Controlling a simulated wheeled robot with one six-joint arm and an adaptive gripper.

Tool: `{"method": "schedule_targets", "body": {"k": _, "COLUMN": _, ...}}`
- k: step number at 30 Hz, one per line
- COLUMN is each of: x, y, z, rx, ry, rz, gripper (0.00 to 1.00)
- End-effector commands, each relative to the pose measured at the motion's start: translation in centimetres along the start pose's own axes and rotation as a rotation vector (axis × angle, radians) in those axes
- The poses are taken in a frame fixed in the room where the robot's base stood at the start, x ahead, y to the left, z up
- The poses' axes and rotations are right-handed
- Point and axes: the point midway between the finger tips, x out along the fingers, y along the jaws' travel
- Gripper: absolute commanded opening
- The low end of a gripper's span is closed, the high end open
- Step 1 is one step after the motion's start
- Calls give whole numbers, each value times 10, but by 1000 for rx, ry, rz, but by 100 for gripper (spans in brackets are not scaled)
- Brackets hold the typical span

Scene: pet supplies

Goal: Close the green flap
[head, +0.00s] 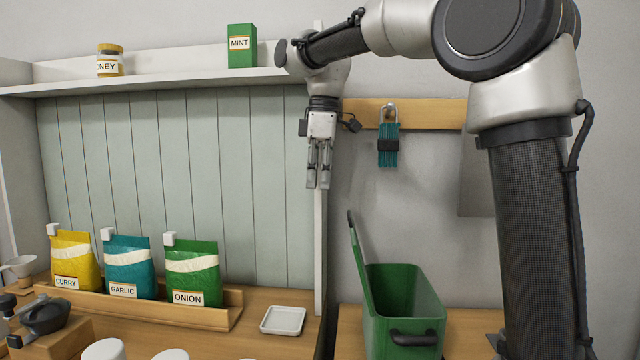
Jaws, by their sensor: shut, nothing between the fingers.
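The green flap (359,258) belongs to a green bin (403,337) on the wooden surface at the lower right. The flap stands upright, open, along the bin's left side, leaning slightly left. The bin's inside shows from above, and a black handle is on its front. My gripper (319,186) points down, shut and empty, well above the bin and a little left of the flap. It is apart from the flap.
A white divider edge (320,230) runs up just left of the bin. Spice bags, including a green ONION bag (193,273), stand in a wooden tray (215,318). A small white dish (283,320) lies nearby. Teal strips (388,150) hang on the wall rail.

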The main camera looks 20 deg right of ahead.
Motion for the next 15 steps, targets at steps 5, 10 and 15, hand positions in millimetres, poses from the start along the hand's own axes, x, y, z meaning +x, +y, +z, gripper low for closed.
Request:
{"method": "schedule_targets", "body": {"k": 5, "x": 38, "y": -1, "z": 1, "rx": 1, "ry": -2, "rz": -3, "gripper": 0}}
{"method": "schedule_targets", "body": {"k": 10, "x": 75, "y": -1, "z": 1, "rx": 1, "ry": -2, "rz": -2, "gripper": 0}}
{"method": "schedule_targets", "body": {"k": 15, "x": 71, "y": 0, "z": 22, "rx": 5, "ry": 2, "rz": 3, "gripper": 0}}
